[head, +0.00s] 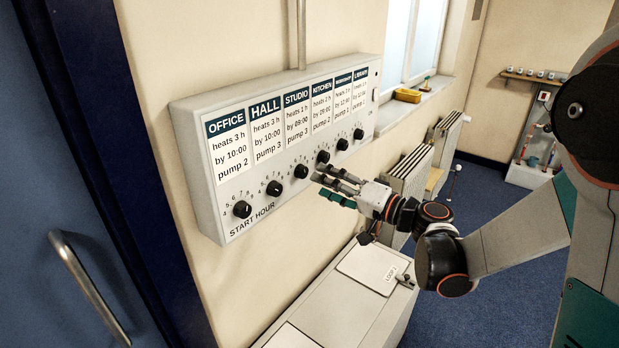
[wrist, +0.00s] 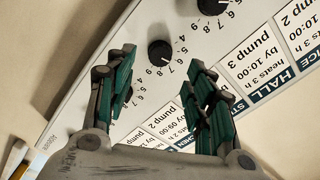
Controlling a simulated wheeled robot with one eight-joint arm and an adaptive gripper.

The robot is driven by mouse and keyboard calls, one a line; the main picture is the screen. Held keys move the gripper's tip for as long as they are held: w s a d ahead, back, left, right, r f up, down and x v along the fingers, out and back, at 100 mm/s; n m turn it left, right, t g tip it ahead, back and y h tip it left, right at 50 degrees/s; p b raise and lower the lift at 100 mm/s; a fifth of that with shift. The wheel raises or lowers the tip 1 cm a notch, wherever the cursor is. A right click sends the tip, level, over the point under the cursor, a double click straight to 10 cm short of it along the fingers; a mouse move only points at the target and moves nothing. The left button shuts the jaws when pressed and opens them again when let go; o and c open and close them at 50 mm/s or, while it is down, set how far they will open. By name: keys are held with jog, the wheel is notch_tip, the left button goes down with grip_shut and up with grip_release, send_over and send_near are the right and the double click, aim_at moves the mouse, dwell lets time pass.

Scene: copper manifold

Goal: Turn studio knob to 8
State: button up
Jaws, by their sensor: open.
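The studio knob (head: 301,171) is a round black knob below the STUDIO label (head: 296,97) on the white wall panel. In the wrist view, the knob that appears to be the studio one (wrist: 160,51) shows beyond the gap between my fingers, with printed numerals around it. I cannot read its setting surely. My gripper (head: 321,181) is open and empty, just right of the studio knob in the head view and apparently in front of the panel. In the wrist view the green-padded fingers of my gripper (wrist: 163,90) are spread wide, and the left finger covers part of the dial row.
Neighbouring knobs are close by: the hall knob (head: 274,188) on the left and the kitchen knob (head: 323,156) on the right. A white cabinet (head: 330,318) stands below the panel. A blue door (head: 60,150) is at left, and a radiator (head: 410,172) at right.

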aim_at(305, 173)
jog(key=x, duration=0.5)
jog(key=shift+w+a+b, duration=0.2)
jog(key=shift+a+b, duration=0.05)
jog(key=shift+b, duration=0.05)
jog(key=shift+c, duration=0.3)
jog(key=c, duration=1)
